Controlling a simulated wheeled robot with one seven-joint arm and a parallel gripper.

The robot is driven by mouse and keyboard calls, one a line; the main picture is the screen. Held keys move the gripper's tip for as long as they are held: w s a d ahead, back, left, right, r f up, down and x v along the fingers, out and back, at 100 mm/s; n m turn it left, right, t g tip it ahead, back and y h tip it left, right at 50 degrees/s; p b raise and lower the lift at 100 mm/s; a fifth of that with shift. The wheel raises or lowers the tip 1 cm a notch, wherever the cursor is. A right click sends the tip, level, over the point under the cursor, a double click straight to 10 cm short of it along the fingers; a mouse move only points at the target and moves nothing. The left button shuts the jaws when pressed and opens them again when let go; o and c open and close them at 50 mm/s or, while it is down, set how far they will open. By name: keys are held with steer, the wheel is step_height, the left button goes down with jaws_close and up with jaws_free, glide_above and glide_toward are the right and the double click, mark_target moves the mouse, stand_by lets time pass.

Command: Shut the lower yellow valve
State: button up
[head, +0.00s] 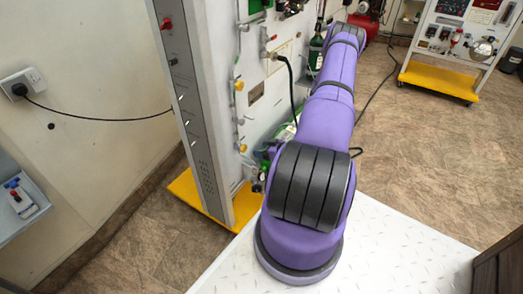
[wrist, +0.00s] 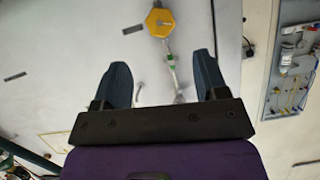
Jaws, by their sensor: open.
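In the head view, a lower yellow valve (head: 242,148) and an upper yellow valve (head: 239,85) sit on the pale side panel, left of my purple arm. In the wrist view, one yellow hexagonal knob (wrist: 160,22) shows near the top centre, with a thin pipe and a green fitting below it. I cannot tell which of the two valves it is. My gripper (wrist: 162,75) is open and empty. Its two dark fingers are spread wide, and the knob appears beyond their tips, apart from them. The head view does not show the gripper's fingers.
The trainer panel (head: 208,110) stands on a yellow base left of my arm. A black cable (head: 290,85) hangs from it close to the arm. A green cylinder (head: 316,50) stands behind. Another wheeled unit (head: 455,45) is at the far right.

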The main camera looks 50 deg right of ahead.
mark_target(245, 149)
steer(key=w+f+n+h, duration=0.1)
steer(key=w, duration=0.1)
steer(key=w+f+n+h, duration=0.1)
steer(key=w, duration=0.2)
steer(key=w+a+f+n, duration=0.1)
steer(key=w+n, duration=0.1)
steer(key=w, duration=0.1)
steer(key=shift+w+a+f+t+h, duration=0.1)
steer(key=shift+w+f+t+h, duration=0.2)
steer(key=shift+f+h, duration=0.1)
stand_by(0.6)
steer(key=c, duration=0.9)
steer(key=shift+c, duration=0.2)
